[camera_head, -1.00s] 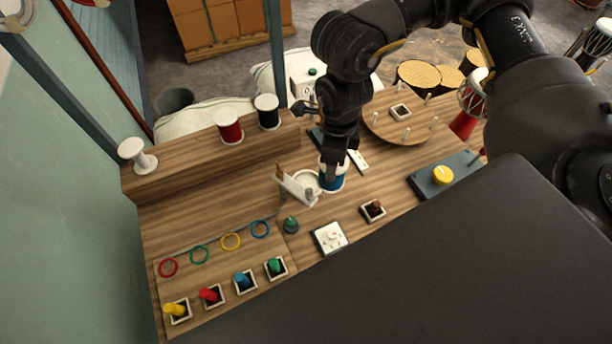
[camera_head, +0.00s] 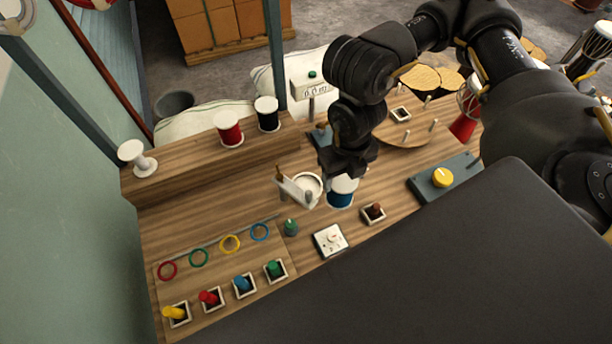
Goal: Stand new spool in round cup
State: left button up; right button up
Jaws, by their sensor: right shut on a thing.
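A blue spool with white ends (camera_head: 341,195) is upright under my right gripper (camera_head: 346,174), which is shut on it. The gripper hides part of the spool's top, and I cannot tell whether its bottom touches the table. The white round cup (camera_head: 318,180) stands just left of the spool, behind a tilted white plate (camera_head: 294,192); its inside looks empty. A red spool (camera_head: 229,129), a black spool (camera_head: 268,115) and a bare white spool (camera_head: 138,158) stand on the wooden ledge. My left gripper is not in view.
A small green knob (camera_head: 291,227), a white switch plate (camera_head: 330,240) and a brown rocker switch (camera_head: 374,212) are on the near table. A round wooden board with pegs (camera_head: 408,134) is behind right. A yellow knob (camera_head: 442,177) sits on a dark panel. Coloured rings and pegs lie left.

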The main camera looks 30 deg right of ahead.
jog(key=w+b, duration=0.1)
jog(key=w+f+b, duration=0.1)
jog(key=b, duration=0.1)
jog(key=shift+w+a+f, duration=0.1)
jog(key=shift+a+f, duration=0.1)
jog(key=shift+f, duration=0.1)
pick_arm(q)
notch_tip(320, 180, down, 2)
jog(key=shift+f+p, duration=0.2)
jog(key=shift+p, duration=1)
pick_arm(e)
jog(key=w+a+f, duration=0.1)
jog(key=w+f, duration=0.9)
jog(key=f, duration=0.1)
jog(key=shift+a, duration=0.4)
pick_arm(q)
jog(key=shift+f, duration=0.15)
pick_arm(e)
jog(key=shift+w+f, duration=0.1)
jog(key=o, duration=0.6)
jog(key=shift+f, duration=0.1)
jog(key=shift+o, duration=1)
